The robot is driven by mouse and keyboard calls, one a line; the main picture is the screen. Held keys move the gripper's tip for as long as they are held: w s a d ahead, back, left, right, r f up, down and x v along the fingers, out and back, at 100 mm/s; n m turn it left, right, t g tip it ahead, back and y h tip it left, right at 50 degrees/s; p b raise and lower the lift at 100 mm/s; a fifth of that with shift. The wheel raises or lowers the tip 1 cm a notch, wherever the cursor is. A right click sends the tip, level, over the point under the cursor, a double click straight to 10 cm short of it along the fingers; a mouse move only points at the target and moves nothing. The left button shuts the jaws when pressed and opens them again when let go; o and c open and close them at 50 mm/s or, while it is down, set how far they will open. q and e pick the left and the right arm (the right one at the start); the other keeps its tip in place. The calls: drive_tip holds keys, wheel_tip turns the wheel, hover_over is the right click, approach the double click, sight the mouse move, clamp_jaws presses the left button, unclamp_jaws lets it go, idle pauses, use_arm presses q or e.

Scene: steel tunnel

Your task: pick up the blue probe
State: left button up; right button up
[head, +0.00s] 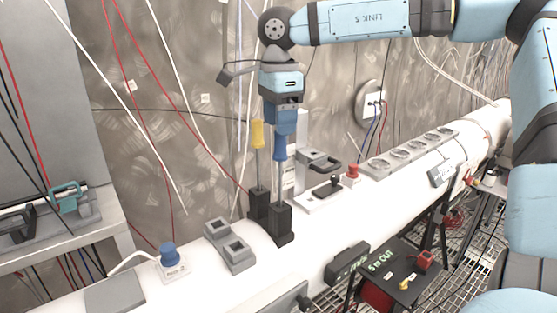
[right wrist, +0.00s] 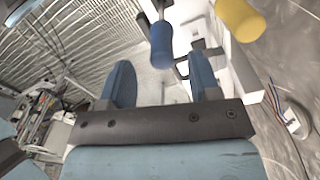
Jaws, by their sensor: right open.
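The blue probe (head: 280,149) stands upright with its metal shaft in a black holder (head: 280,225) on the white pipe. Its blue handle also shows in the right wrist view (right wrist: 161,45). My right gripper (head: 285,122) points down just above the handle, and its fingers overlap the handle's top in the head view. In the right wrist view, the two blue fingers (right wrist: 163,78) are spread and empty, with the handle in line with the gap, just past the tips. I cannot tell whether they touch. My left gripper is not in view.
A yellow-handled probe (head: 257,135) stands close to the left in its own black holder. A grey two-socket block (head: 230,246) and a blue-knobbed box (head: 171,260) are left along the pipe. A plate with a black knob (head: 335,186) is to the right.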

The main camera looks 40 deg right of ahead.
sight(280, 155)
drive_tip(key=shift+f, duration=0.25)
drive_tip(key=shift+s+f, duration=0.2)
drive_tip(key=f, duration=0.1)
drive_tip(key=f+p, duration=0.1)
drive_tip(key=f, duration=0.2)
drive_tip(key=shift+w+d+f+p, duration=0.2)
drive_tip(key=shift+w+f+p, duration=0.15)
drive_tip(key=shift+f, duration=0.05)
drive_tip(key=shift+s+a+r, duration=0.1)
drive_tip(key=shift+s, duration=0.05)
drive_tip(key=c, duration=1)
